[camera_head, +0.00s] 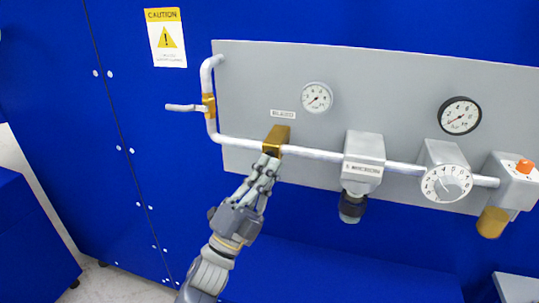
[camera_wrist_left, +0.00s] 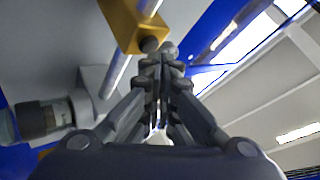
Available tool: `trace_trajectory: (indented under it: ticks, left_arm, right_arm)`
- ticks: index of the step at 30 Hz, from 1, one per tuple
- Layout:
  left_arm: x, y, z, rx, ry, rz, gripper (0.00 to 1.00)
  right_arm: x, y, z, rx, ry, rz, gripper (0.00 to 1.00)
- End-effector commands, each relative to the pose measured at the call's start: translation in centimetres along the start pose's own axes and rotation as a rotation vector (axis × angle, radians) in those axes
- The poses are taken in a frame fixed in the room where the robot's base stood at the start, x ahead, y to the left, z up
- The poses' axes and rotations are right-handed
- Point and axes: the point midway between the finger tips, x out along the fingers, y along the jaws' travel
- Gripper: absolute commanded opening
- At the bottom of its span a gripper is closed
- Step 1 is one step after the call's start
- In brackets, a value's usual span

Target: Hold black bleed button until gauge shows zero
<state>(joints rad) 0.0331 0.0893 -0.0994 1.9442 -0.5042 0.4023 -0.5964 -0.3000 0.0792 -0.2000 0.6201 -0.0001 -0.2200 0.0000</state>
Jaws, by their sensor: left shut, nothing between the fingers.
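The brass bleed block (camera_head: 277,140) sits on the pipe, below a small label (camera_head: 283,114). In the left wrist view the block (camera_wrist_left: 132,22) carries a round black button (camera_wrist_left: 149,44) on its near end. My left gripper (camera_head: 268,165) is shut and empty, with its fingertips at the block's lower end. In the left wrist view the fingertips (camera_wrist_left: 166,52) are right beside the button; I cannot tell whether they press it. A white gauge (camera_head: 317,97) is above right of the block and a black-rimmed gauge (camera_head: 459,115) farther right. Their needle readings are too small to tell.
The grey panel (camera_head: 390,90) also holds a filter unit (camera_head: 363,165), a dial regulator (camera_head: 446,183) and a box with an orange button (camera_head: 525,166). A valve lever (camera_head: 185,107) sticks out left. A caution sign (camera_head: 165,37) hangs on the blue wall.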

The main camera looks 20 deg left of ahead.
Motion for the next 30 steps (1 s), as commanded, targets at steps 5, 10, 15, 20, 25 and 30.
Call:
trace_trajectory:
  ticks: [5, 10, 15, 20, 25, 30]
  left_arm:
    - [-0.3, -0.2, -0.2, 0.0, 0.0, 0.0, 0.0]
    - [-0.3, -0.2, -0.2, 0.0, 0.001, -0.001, 0.0]
    - [-0.9, -0.7, -0.7, 0.0, 0.002, -0.001, 0.0]
    - [-2.0, -1.5, -1.5, 0.0, 0.001, 0.0, 0.0]
    - [-3.2, -2.3, -2.4, -0.001, 0.002, -0.001, 0.0]
    - [-3.7, -2.8, -2.8, 0.0, 0.002, -0.001, 0.0]
  right_arm:
    - [-0.1, 0.0, 0.0, 0.0, 0.0, 0.0, 0.0]
    - [-0.1, 0.0, 0.0, 0.0, 0.0, 0.0, 0.0]
    - [-0.2, 0.0, 0.0, 0.0, 0.0, 0.0, 0.0]
    - [-0.5, 0.0, -0.1, 0.0, 0.0, 0.0, 0.0]
    - [-0.6, 0.0, -0.1, 0.0, 0.0, 0.0, 0.0]
    - [-0.6, 0.0, -0.1, 0.0, 0.0, 0.0, 0.0]
